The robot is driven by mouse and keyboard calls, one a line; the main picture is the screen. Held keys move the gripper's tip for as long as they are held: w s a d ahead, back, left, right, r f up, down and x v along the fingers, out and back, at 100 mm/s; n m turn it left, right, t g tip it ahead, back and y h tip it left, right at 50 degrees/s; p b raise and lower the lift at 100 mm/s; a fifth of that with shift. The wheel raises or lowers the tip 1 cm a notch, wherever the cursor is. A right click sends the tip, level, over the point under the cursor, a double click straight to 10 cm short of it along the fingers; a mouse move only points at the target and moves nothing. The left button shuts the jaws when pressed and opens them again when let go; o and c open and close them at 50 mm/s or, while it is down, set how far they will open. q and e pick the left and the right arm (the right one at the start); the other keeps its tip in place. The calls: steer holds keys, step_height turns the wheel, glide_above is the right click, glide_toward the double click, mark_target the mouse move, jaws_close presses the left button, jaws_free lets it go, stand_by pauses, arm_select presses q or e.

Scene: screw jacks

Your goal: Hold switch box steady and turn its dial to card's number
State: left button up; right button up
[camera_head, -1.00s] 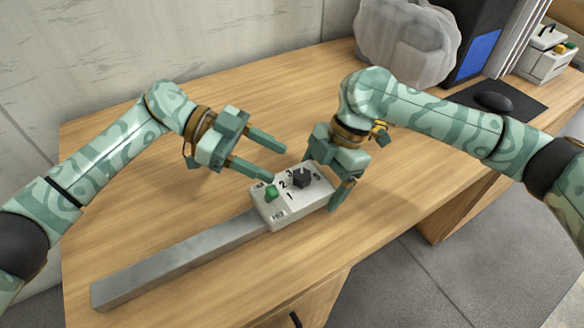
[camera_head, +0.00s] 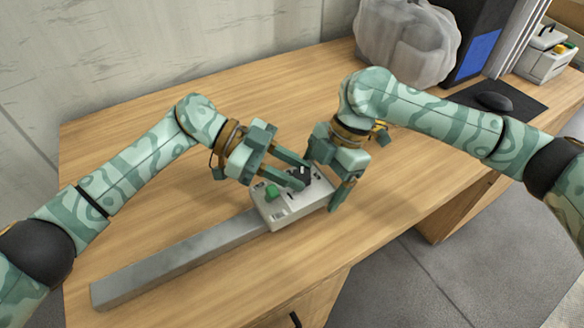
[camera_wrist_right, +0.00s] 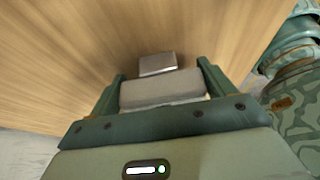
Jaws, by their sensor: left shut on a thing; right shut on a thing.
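The white switch box (camera_head: 291,214) lies on the desk, with a green button (camera_head: 271,191) and a black dial (camera_head: 303,174) on its top face. My left gripper (camera_head: 304,177) is shut on the dial from the left, and its fingers cover most of the dial and the printed numbers. My right gripper (camera_head: 322,184) is shut on the right end of the box. In the right wrist view the box end (camera_wrist_right: 162,92) sits between the fingers of my right gripper (camera_wrist_right: 160,84). I see no card with a number.
A long grey metal bar (camera_head: 175,262) lies on the wooden desk (camera_head: 110,170), its far end against the box. At the back are a grey plastic bag (camera_head: 405,45), a dark computer case (camera_head: 485,40) and a mouse (camera_head: 494,101) on a black pad.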

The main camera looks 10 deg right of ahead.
arm_select(q)
steer(key=shift+w+d+m+g+y, duration=0.1)
steer(key=shift+w+m+g+y, duration=0.1)
steer(key=shift+m+g+y, duration=0.4)
steer(key=o, duration=1)
steer(key=shift+c, duration=0.2)
steer(key=v, duration=1.2)
steer(key=shift+f, duration=0.1)
arm_select(e)
steer(key=o, duration=1.6)
